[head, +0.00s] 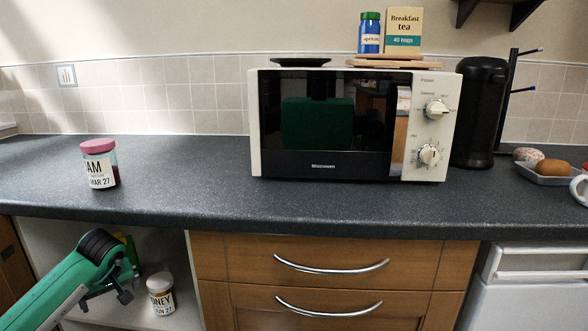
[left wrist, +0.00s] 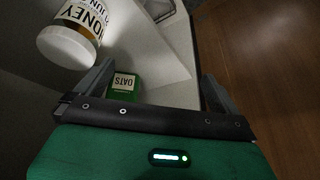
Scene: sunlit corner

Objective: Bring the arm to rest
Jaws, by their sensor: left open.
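My left arm comes in from the lower left of the head view. Its gripper (head: 112,289) is in front of the open cupboard space under the counter, left of the honey jar (head: 161,296). In the left wrist view the two fingers of the gripper (left wrist: 158,85) stand wide apart with nothing held between them. The honey jar (left wrist: 75,32), with a white lid, shows at the upper left there. A green oats box (left wrist: 124,86) lies beyond the fingers. My right gripper is not in view.
A jam jar (head: 100,166) with a pink lid stands on the dark counter (head: 190,190) above the arm. A white microwave (head: 422,88) stands further right. Wooden drawers (head: 335,259) are right of the open cupboard. The counter between jam jar and microwave is clear.

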